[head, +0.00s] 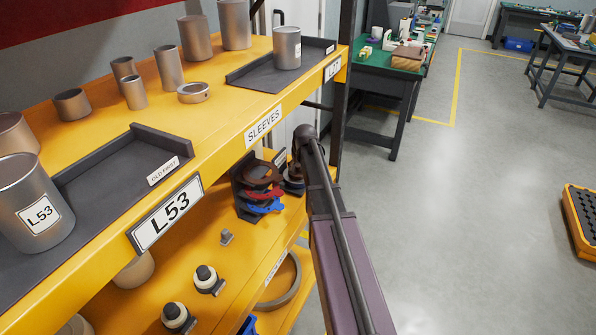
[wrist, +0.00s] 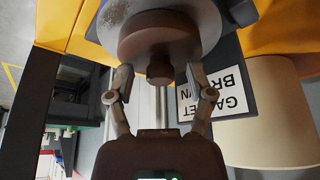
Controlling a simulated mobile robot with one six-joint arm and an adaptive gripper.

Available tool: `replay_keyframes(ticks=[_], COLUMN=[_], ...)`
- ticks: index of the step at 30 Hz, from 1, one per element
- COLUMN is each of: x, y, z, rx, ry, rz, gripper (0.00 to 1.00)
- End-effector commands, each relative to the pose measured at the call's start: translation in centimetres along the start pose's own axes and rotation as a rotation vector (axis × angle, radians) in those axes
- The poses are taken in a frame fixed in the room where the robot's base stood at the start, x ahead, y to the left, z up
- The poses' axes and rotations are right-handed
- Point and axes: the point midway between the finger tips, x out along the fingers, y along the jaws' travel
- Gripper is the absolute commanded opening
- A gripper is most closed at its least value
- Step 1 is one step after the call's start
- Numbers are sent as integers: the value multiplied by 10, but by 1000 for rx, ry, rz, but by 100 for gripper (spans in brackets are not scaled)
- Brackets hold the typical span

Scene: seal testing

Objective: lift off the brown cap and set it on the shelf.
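The brown cap (wrist: 160,38) is a round disc with a small knob (wrist: 160,70) at its centre, at the top middle of the wrist view. It sits against a greyish round body behind it. My gripper (wrist: 159,77) is open, with one finger on each side of the knob; a gap shows on both sides and nothing is held. A white label reading "GASKET BROWN" (wrist: 215,98) shows upside down beside the cap. In the head view my arm reaches to the lower shelf (head: 190,262) and hides the gripper; I cannot surely pick out the cap there.
Brown, red and blue discs (head: 264,194) are stacked in a dark holder near my arm. A cream cylinder (wrist: 275,115) stands close on the right in the wrist view.

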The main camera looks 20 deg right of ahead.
Motion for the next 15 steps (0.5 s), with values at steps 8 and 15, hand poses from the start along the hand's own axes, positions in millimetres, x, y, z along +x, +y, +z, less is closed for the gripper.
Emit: replay_keyframes(ticks=[8, 15], x=[0, 0], y=[0, 0], z=[0, 0], rx=[0, 0], ry=[0, -1], rz=[0, 1], gripper=[0, 0])
